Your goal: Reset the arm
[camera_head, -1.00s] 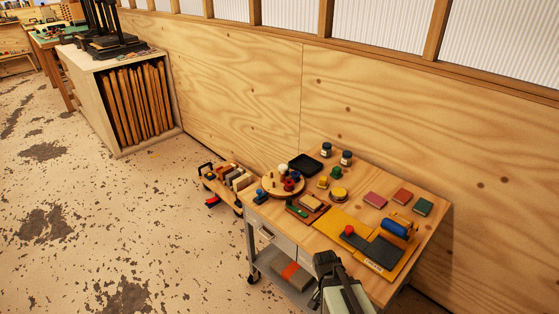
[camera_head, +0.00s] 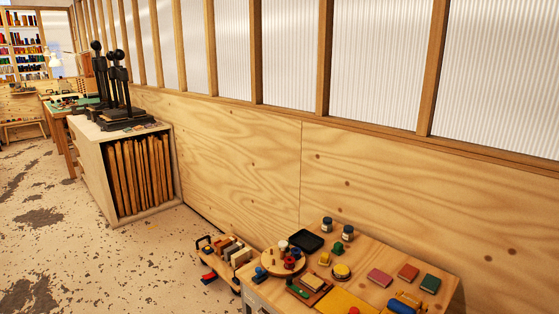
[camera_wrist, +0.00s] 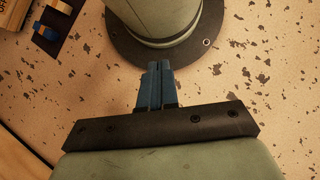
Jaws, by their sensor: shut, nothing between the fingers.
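My gripper (camera_wrist: 154,72) shows in the wrist view with its two blue fingers together and nothing between them. It points toward the round dark base plate of my own body, over the speckled floor. My gripper is not in the head view. The wooden cart (camera_head: 372,261) stands at the lower right of the head view, its front part cut off by the frame edge. A blue roll (camera_head: 405,303) lies on it at the bottom edge.
On the cart are a round wooden turntable (camera_head: 283,262), a black tray (camera_head: 306,241), two jars and several coloured blocks. A low trolley (camera_head: 226,257) stands left of the cart. A cabinet (camera_head: 93,168) with presses stands further left. Open floor (camera_head: 110,262) lies between.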

